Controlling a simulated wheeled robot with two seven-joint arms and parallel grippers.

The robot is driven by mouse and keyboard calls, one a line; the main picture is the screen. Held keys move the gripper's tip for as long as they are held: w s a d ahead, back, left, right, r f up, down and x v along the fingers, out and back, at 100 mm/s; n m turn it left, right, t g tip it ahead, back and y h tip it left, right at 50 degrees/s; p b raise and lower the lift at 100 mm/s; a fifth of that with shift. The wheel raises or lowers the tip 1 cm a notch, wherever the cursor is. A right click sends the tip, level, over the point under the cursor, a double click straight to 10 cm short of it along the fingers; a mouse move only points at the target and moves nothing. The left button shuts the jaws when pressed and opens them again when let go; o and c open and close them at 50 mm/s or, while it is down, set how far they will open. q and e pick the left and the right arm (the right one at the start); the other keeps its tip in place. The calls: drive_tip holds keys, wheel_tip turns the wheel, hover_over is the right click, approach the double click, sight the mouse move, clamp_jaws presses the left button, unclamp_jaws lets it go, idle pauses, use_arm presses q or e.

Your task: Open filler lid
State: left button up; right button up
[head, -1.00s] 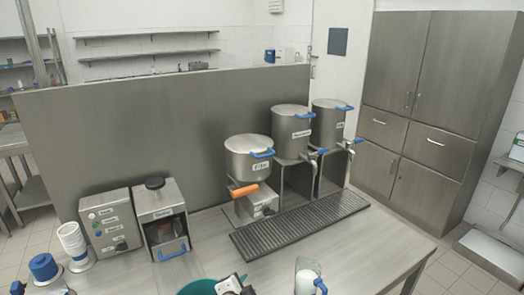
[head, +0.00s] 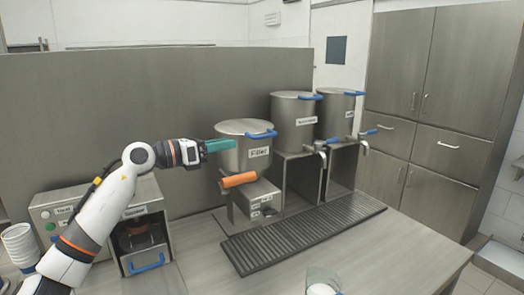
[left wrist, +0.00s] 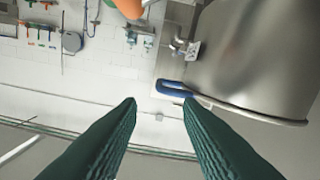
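The filler (head: 232,160) is a steel pot with a flat lid (head: 240,127) that sits shut on top. The lid has a blue handle (head: 262,134) at its front right. My left gripper (head: 230,145) points right, with its green fingers at the filler's left side, near the lid's rim. In the left wrist view my left gripper (left wrist: 160,101) is open, with nothing between its fingers. There, a blue handle (left wrist: 175,88) and the pot's steel wall (left wrist: 250,55) lie beyond and to the right of the fingertips. My right gripper is not in view.
An orange handle (head: 239,180) sticks out below the filler. Two more steel pots (head: 295,122) (head: 338,112) with taps stand to its right. A black drip grate (head: 300,235) lies in front. A labelled machine (head: 140,240) stands at left, a clear cup (head: 322,281) at the front.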

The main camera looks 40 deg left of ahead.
sight(263, 137)
use_arm(q)
drive_tip(key=p+x, duration=0.1)
drive_tip(key=x, duration=0.2)
drive_tip(key=p+x, duration=0.1)
drive_tip(key=x, duration=0.2)
drive_tip(key=p+x, duration=0.2)
drive_tip(key=x, duration=0.1)
drive_tip(key=shift+w+r, duration=0.2)
drive_tip(key=shift+r, duration=0.05)
drive_tip(key=shift+f+p+x, duration=0.2)
drive_tip(key=shift+p+x, duration=0.35)
drive_tip(key=shift+x, duration=0.65)
drive_tip(key=shift+d, duration=0.15)
clamp_jaws()
